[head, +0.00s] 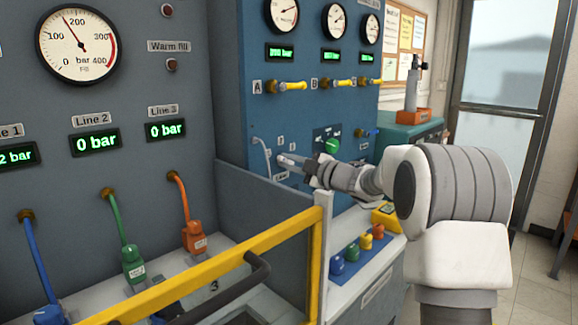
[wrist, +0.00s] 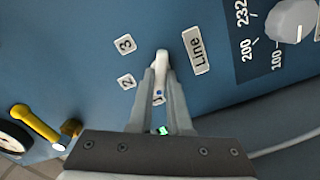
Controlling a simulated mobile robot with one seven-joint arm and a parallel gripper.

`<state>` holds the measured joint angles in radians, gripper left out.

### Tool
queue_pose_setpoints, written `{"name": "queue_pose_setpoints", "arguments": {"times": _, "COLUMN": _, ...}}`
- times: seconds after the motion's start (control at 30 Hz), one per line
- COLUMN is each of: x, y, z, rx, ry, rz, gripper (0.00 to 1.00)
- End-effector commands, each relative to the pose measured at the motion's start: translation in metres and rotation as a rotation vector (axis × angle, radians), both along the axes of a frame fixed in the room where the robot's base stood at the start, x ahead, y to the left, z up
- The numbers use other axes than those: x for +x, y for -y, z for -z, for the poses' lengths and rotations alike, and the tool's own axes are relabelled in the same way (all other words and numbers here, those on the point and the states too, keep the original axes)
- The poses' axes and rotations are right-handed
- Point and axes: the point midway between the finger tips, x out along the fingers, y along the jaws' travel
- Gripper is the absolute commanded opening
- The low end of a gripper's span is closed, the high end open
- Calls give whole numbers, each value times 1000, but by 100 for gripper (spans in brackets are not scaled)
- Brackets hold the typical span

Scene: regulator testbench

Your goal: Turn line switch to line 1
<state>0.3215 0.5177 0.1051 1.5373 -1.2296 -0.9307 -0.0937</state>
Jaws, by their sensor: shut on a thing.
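The line switch is a small white lever (wrist: 162,62) on the blue panel, next to the "Line" label (wrist: 197,56). My gripper (wrist: 160,78) is shut on it, with one finger on each side. The number labels 3 (wrist: 125,44) and 2 (wrist: 126,82) show to the left of it in the wrist view. A further label shows partly between the fingers and its number is hard to read. In the head view my gripper (head: 284,161) is at the panel and covers most of the switch. Which number the lever points to is not clear.
A grey knob (wrist: 292,18) with a scale sits to the right in the wrist view, and a yellow-handled valve (wrist: 36,125) to the left. In the head view a green knob (head: 331,146) is close by my gripper. A yellow rail (head: 230,260) stands in front.

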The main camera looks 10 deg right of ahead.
Motion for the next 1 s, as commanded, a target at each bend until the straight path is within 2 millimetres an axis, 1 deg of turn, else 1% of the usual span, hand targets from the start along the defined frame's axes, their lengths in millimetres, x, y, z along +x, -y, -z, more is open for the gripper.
{"name": "queue_pose_setpoints", "arguments": {"times": 0.47, "x": 0, "y": 1, "z": 1, "rx": -14, "ry": 7, "rz": 1, "gripper": 0}}
{"name": "queue_pose_setpoints", "arguments": {"times": 0.5, "x": 0, "y": 1, "z": 1, "rx": -14, "ry": 7, "rz": 1, "gripper": 22}}
{"name": "queue_pose_setpoints", "arguments": {"times": 0.63, "x": 0, "y": 0, "z": 1, "rx": -12, "ry": 7, "rz": 0, "gripper": 45}}
{"name": "queue_pose_setpoints", "arguments": {"times": 0.67, "x": 0, "y": 0, "z": 1, "rx": -12, "ry": 7, "rz": 0, "gripper": 46}}
{"name": "queue_pose_setpoints", "arguments": {"times": 1.0, "x": -3, "y": 3, "z": 0, "rx": -12, "ry": 8, "rz": 1, "gripper": 46}}
